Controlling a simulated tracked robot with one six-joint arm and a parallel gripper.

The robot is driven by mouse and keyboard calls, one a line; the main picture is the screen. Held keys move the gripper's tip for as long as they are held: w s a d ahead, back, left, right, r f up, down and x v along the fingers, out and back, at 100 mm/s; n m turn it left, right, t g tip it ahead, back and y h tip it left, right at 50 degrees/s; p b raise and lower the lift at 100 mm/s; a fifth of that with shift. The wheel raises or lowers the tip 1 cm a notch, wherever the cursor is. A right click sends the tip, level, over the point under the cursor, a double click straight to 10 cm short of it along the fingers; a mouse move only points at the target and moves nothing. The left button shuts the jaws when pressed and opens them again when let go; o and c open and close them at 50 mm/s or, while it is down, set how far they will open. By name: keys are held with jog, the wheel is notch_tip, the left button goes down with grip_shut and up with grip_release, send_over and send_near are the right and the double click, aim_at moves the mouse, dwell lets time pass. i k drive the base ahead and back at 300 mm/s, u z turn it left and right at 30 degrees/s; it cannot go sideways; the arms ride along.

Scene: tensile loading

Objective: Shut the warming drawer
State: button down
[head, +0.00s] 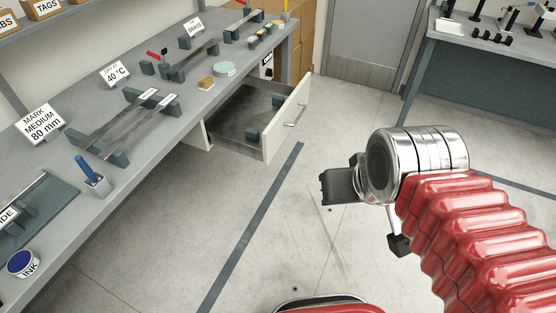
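The warming drawer (282,124) is pulled well out from under the left bench. Its pale front panel faces right and carries a silver bar handle (295,115). Dark blocks (252,134) stand inside the drawer, and part of its inside is hidden by the bench top. My gripper (338,187) is at the end of my red arm, to the right of the drawer front in the picture and apart from it. Only a dark part of the gripper shows beside the silver wrist, so its opening cannot be made out.
The grey bench (145,165) holds labelled signs, metal strips on dark blocks, a blue-handled tool in a holder (92,178) and an ink pot (22,263). A dark line (250,230) crosses the open floor. Another bench (490,75) stands at the back right.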

aim_at(254, 119)
jog(key=k, duration=0.7)
jog(key=u, duration=0.4)
jog(key=i, duration=1.1)
jog(key=u, duration=0.4)
jog(key=i, duration=0.9)
jog(key=z, duration=0.05)
